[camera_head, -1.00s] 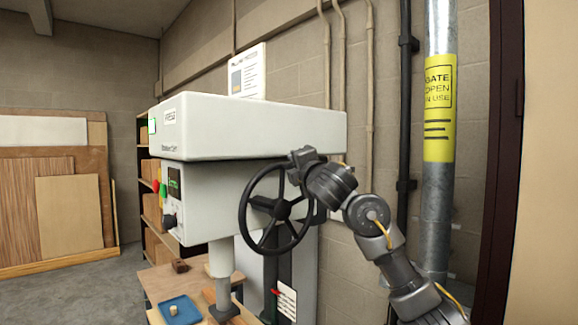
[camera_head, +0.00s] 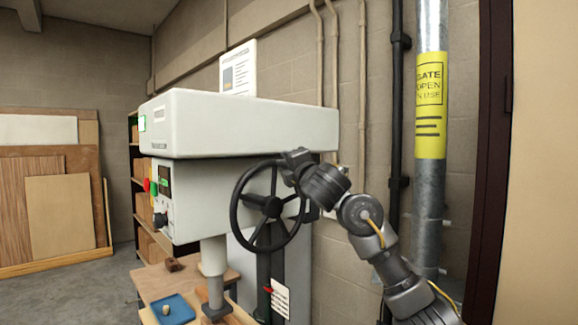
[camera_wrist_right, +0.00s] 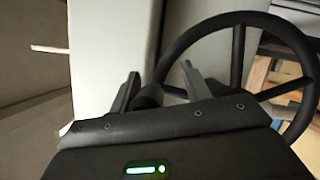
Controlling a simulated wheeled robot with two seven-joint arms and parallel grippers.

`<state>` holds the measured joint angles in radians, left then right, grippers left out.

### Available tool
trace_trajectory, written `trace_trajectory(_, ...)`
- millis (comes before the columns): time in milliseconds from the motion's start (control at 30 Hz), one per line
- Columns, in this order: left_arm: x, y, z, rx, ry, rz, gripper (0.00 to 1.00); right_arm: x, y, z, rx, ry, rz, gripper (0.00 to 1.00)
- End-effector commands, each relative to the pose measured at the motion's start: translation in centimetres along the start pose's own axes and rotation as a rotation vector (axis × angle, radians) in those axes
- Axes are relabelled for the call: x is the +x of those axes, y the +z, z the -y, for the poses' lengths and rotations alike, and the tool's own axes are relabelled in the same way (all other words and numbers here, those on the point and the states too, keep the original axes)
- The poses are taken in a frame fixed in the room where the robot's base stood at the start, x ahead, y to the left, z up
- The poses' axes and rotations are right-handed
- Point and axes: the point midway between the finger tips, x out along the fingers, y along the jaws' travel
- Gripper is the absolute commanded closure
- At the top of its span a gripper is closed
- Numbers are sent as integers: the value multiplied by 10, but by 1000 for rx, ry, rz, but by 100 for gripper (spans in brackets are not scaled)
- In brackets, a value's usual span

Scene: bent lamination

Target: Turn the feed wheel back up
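The feed wheel (camera_head: 262,203) is a black spoked handwheel on the side of the pale grey press. My right gripper (camera_head: 292,163) is at the wheel's upper right rim in the head view. The wheel also shows in the right wrist view (camera_wrist_right: 238,62). There my right gripper's two fingers (camera_wrist_right: 160,90) stand apart on either side of a dark, rounded knob or handle (camera_wrist_right: 150,95) beside the rim. A gap shows between this knob and the right finger. The knob's lower part is hidden by the gripper body. My left gripper is not in view.
The press head (camera_head: 235,125) overhangs the wheel closely. Below is a wooden table with a blue tray (camera_head: 176,311) and a press column (camera_head: 214,258). A metal pipe (camera_head: 430,190) with a yellow sign and a dark pipe (camera_head: 397,120) stand right, behind my arm.

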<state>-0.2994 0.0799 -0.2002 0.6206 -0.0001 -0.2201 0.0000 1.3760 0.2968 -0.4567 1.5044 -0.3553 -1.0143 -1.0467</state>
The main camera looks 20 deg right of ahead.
Motion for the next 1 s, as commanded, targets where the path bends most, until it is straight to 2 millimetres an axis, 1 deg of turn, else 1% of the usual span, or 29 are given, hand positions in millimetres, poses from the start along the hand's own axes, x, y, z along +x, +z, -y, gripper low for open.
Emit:
trace_trajectory(267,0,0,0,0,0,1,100,-1,0,-3,2,6,-1,53)
trace_trajectory(367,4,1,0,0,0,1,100,-8,-1,-2,3,8,-4,53)
trace_trajectory(467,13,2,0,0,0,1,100,-23,-2,-1,4,9,-3,53)
trace_trajectory(633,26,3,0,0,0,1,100,-60,-3,0,3,12,-2,53)
trace_trajectory(667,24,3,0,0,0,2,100,-64,-4,-3,5,11,-7,53)
trace_trajectory(800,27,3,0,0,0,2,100,-86,-2,-2,5,9,-3,53)
trace_trajectory(900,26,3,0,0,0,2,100,-95,-3,-5,6,9,-9,53)
trace_trajectory(1000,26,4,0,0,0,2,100,-101,-3,-4,4,7,-8,53)
